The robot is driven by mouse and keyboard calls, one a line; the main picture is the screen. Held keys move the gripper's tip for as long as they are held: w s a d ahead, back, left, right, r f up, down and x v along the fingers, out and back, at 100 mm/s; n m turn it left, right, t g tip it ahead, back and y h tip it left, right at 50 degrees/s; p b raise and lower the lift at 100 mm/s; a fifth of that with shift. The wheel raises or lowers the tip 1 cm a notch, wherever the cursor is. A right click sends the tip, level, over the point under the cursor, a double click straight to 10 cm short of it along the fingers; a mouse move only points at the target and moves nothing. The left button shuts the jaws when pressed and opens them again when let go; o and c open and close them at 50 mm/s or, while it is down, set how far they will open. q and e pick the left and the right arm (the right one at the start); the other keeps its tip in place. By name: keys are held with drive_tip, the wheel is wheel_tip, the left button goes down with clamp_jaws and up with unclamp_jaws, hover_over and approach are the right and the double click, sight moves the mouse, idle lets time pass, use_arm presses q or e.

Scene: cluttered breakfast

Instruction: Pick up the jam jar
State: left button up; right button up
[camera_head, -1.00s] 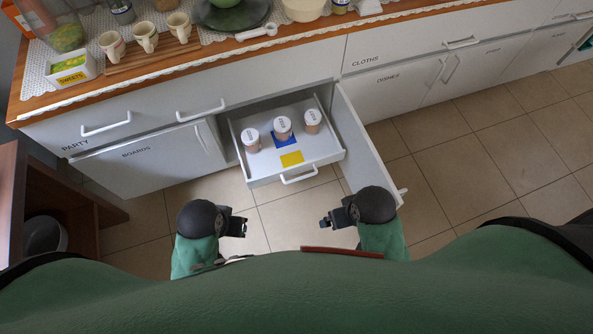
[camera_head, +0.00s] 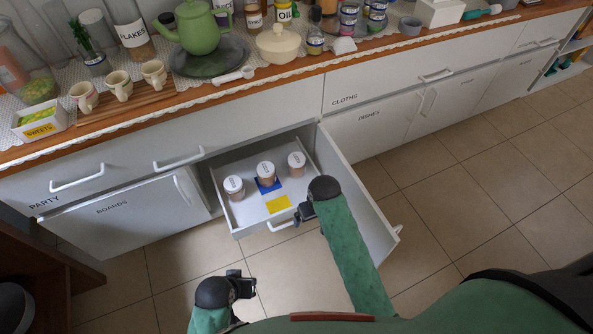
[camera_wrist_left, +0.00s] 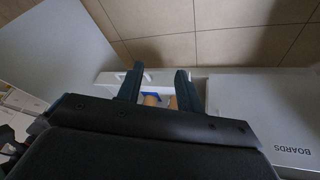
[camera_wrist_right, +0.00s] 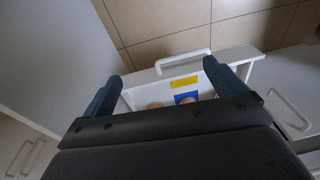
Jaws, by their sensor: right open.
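Three similar small jars with pinkish-brown sides and pale labelled lids stand upright in the open drawer (camera_head: 240,224): a left jar (camera_head: 234,188), a middle jar (camera_head: 266,173) and a right jar (camera_head: 297,163). Their lettering is too small to read, so I cannot tell which is jam. The middle jar stands at a blue patch (camera_head: 271,187); a yellow patch (camera_head: 278,204) lies bare in front. My right gripper (camera_head: 299,214) is open and empty near the drawer's front right corner. My left gripper (camera_head: 245,284) is open and empty, lower, in front of the drawer. Both wrist views show jars only partly.
An open cabinet door (camera_head: 357,200) stands right of the drawer, close to my right arm. The counter above holds a green teapot (camera_head: 198,28), mugs (camera_head: 119,85), a sweets box (camera_head: 40,122) and several small jars at the back right. The floor before the drawer is clear.

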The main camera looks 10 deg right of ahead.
sight(297, 163)
drive_tip(key=shift+g+h, duration=0.5)
drive_tip(key=shift+g, duration=0.1)
drive_tip(key=w+f+b, duration=0.2)
drive_tip(key=w+b, duration=0.1)
drive_tip(key=w, duration=0.7)
drive_tip(key=w+f+b, duration=0.2)
drive_tip(key=w, duration=0.9)
drive_tip(key=w+f+b, duration=0.3)
drive_tip(key=w, duration=0.7)
drive_tip(key=shift+w+f+b, duration=0.1)
drive_tip(key=shift+w+b, duration=0.05)
drive_tip(key=shift+b, duration=0.2)
use_arm(q)
drive_tip(key=d+f+t, duration=0.1)
drive_tip(key=d+f, duration=0.1)
drive_tip(key=f, duration=1)
drive_tip(key=d+f+t+h+b, duration=0.1)
drive_tip(key=d+f+t, duration=0.1)
drive_tip(key=f, duration=1)
drive_tip(key=shift+s+d+f, duration=0.3)
drive_tip(key=shift+s+f, duration=0.1)
use_arm(e)
drive_tip(key=shift+w+f, duration=0.15)
drive_tip(key=shift+f, duration=1.75)
drive_tip(key=shift+w+f, duration=0.15)
drive_tip(key=shift+f, duration=1.75)
drive_tip(key=c, duration=1.3)
